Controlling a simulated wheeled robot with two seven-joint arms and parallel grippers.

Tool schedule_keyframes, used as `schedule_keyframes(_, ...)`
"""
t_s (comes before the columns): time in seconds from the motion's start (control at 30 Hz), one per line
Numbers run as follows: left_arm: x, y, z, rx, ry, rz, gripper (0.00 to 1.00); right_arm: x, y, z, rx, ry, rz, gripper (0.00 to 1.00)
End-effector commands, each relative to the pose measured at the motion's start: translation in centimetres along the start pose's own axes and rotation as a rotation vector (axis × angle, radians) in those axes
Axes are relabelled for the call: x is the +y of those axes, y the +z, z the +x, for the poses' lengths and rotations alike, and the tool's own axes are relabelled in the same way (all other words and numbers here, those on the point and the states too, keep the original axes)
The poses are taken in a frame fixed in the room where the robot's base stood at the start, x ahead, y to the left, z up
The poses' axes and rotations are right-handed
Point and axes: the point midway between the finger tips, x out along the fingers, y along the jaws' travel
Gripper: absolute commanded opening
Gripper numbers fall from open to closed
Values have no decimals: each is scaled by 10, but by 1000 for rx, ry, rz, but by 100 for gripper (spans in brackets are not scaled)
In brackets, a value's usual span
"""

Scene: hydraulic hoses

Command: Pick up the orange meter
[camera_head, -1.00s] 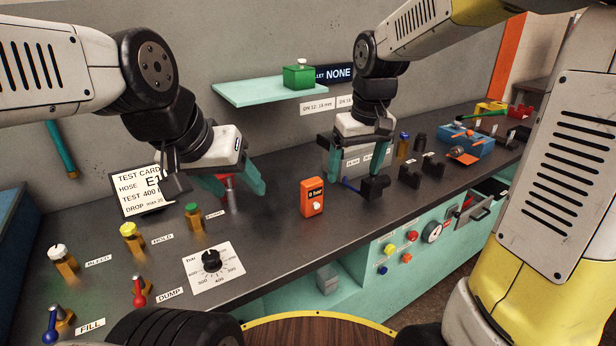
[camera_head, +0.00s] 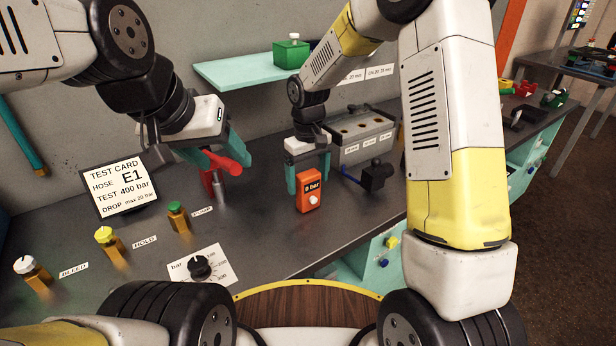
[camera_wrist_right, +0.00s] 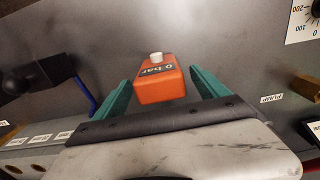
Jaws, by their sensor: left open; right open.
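The orange meter (camera_head: 309,196) stands upright on the dark bench, with a "0 bar" display and a pale knob on its front. My right gripper (camera_head: 308,176) is open just above and behind it, its teal fingers to either side of the meter's upper part. In the right wrist view the meter (camera_wrist_right: 158,80) lies between the tips of the open fingers (camera_wrist_right: 160,92), with a gap on each side. My left gripper (camera_head: 222,160) is open near a red-handled fitting (camera_head: 226,164) to the left.
A test card (camera_head: 120,187) leans at the left. Valves with coloured knobs and a dial plate (camera_head: 201,267) are in front. A grey block with labelled holes (camera_head: 362,135) and a black clamp (camera_head: 377,175) stand right of the meter. A teal shelf (camera_head: 240,72) is above.

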Motion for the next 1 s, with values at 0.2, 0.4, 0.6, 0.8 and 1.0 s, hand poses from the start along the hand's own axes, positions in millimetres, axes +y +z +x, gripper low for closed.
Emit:
schedule_keyframes(0.2, 0, 0, 0, 0, 0, 0, 58, 0, 0, 21, 0, 0, 0, 84)
schedule_keyframes(0.4, 0, 0, 0, 0, 0, 0, 58, 0, 0, 22, 1, 0, 1, 84)
schedule_keyframes(0.6, 0, 0, 0, 0, 0, 0, 58, 0, 0, 21, 1, 0, 1, 48)
schedule_keyframes(0.8, 0, 0, 0, 0, 0, 0, 58, 0, 0, 21, 1, 0, 0, 9)
schedule_keyframes(1.0, 0, 0, 0, 0, 0, 0, 58, 0, 0, 21, 2, 0, 1, 6)
